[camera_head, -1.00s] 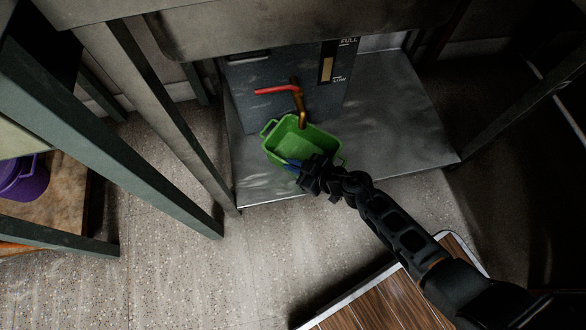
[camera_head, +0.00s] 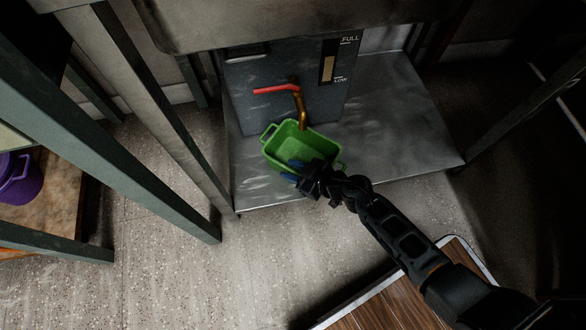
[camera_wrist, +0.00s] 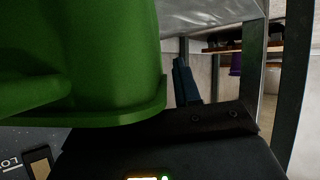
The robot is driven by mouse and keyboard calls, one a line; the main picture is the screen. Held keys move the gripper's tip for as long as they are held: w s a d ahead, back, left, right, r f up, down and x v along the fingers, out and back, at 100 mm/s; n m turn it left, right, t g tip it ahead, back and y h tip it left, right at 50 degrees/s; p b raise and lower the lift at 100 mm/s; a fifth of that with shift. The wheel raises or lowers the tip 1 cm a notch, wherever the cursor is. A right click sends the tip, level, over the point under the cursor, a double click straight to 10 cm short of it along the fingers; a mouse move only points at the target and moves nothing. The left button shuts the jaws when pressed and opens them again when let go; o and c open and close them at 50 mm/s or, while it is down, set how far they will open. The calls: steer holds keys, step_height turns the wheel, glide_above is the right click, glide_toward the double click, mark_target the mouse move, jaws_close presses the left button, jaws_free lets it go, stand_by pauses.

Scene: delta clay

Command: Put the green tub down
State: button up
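The green tub (camera_head: 302,143) is upright at the front of the grey metal shelf, below the tap (camera_head: 299,101), and looks level. My gripper (camera_head: 293,171) is at its near wall, with one blue finger at the inner side and one outside. The blue fingers look spread apart. In the wrist view the tub (camera_wrist: 110,55) fills the left side close up. One blue finger (camera_wrist: 185,82) shows to its right with a gap between them; the other finger is hidden behind the tub.
The metal shelf (camera_head: 400,125) has bare room to the right. A grey tank with a level gauge (camera_head: 328,68) stands behind the tub. Table legs (camera_head: 165,125) rise at left. A purple pot (camera_head: 18,180) sits at far left. A wood-topped surface (camera_head: 385,305) is at lower right.

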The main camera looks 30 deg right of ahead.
steer(key=shift+r, duration=0.1)
steer(key=p+v, duration=0.6)
steer(key=v, duration=0.6)
steer(key=shift+s, duration=0.1)
steer(key=s+r+m+t+h, duration=0.1)
steer(key=s+r+m, duration=0.1)
steer(key=s+r, duration=0.5)
steer(key=s+r+m+t+h, duration=0.1)
steer(key=s+r, duration=0.6)
steer(key=r, duration=0.9)
steer(key=s+a+r+m+t+h, duration=0.1)
steer(key=s+r+m+h, duration=0.2)
steer(key=s+r, duration=0.5)
step_height(320, 180, up, 4)
steer(key=shift+r+m+t, duration=0.2)
steer(key=shift+m+t, duration=0.1)
steer(key=shift+t, duration=0.1)
steer(key=shift+a, duration=0.1)
